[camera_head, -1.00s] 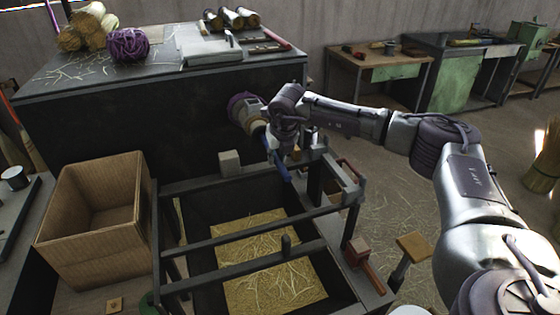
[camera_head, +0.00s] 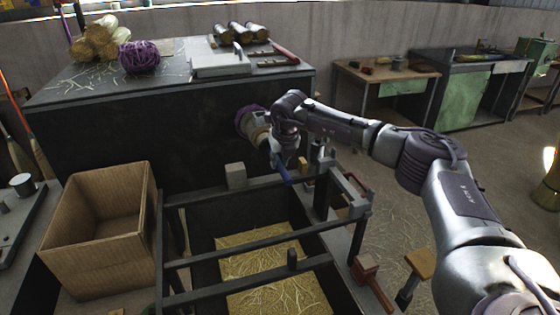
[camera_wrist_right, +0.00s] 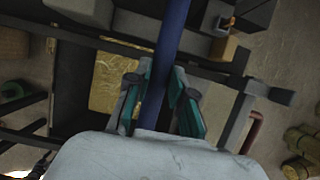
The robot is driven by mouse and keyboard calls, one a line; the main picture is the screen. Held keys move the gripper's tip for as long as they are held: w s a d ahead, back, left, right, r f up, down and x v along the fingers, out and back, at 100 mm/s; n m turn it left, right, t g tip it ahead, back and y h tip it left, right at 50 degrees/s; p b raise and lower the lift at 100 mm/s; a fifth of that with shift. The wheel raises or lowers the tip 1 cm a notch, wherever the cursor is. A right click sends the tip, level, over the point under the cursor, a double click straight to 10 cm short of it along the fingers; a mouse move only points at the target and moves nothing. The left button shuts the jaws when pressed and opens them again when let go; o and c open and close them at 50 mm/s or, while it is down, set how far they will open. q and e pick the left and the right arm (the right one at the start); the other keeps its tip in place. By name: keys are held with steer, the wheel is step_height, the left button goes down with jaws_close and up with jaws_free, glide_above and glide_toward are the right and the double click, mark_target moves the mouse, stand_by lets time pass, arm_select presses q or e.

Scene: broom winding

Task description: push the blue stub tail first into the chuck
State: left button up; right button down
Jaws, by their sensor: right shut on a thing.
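The blue stub (camera_head: 283,171) is a thin blue rod held by my right gripper (camera_head: 281,158) in front of the dark machine face. In the right wrist view the stub (camera_wrist_right: 172,35) runs between the teal-padded fingers of the right gripper (camera_wrist_right: 161,95), which are shut on it. My left gripper is not in view.
A dark frame (camera_head: 235,249) with crossbars stands over a straw-filled bin (camera_head: 262,260) below the gripper. A cardboard box (camera_head: 97,232) is at the left. A red-handled tool (camera_head: 368,270) is at the frame's right. A purple ball (camera_head: 139,58) lies on the machine top.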

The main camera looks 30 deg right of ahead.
steer(key=shift+w, duration=0.2)
steer(key=shift+w+d, duration=0.1)
steer(key=shift+w, duration=0.15)
steer(key=c, duration=0.9)
jaws_free()
steer(key=shift+c, duration=0.2)
steer(key=v, duration=1.2)
steer(key=shift+f, duration=0.1)
